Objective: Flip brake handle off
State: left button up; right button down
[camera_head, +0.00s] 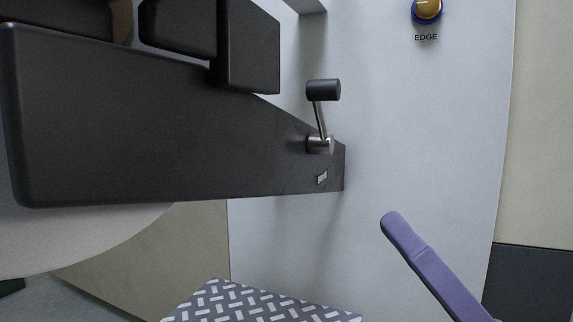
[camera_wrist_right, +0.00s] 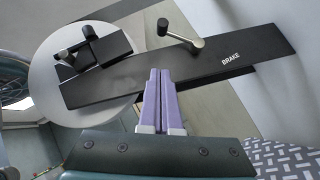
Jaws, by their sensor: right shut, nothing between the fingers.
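The brake handle (camera_head: 322,91) has a black cylindrical grip on a thin metal arm. In the head view it points up from its metal pivot near the right end of a long black bar. In the right wrist view the brake handle (camera_wrist_right: 180,36) extends left from its pivot, above the word BRAKE on the bar. My right gripper (camera_head: 389,219) is below and right of the handle in the head view, apart from it. In the wrist view its purple fingers (camera_wrist_right: 159,73) are together and empty, in front of the bar. My left gripper is not in view.
The long black bar (camera_head: 150,125) fills the left of the head view, with black blocks above it. A pale wall panel (camera_head: 430,150) carries a yellow and blue EDGE knob (camera_head: 427,10). A patterned tread plate (camera_head: 250,305) lies below. A round pale disc (camera_wrist_right: 50,95) sits behind the bar.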

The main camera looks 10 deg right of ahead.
jog(key=shift+r, duration=0.1)
dwell(0.3)
send_near(317, 97)
jog(key=w+a, duration=0.2)
jog(key=a, duration=0.1)
jog(key=w+r, duration=0.1)
jog(key=w+r+p, duration=0.1)
jog(key=r, duration=0.1)
jog(key=shift+w+d+r, duration=0.1)
jog(key=shift+d+r, duration=0.15)
jog(key=shift+d, duration=0.15)
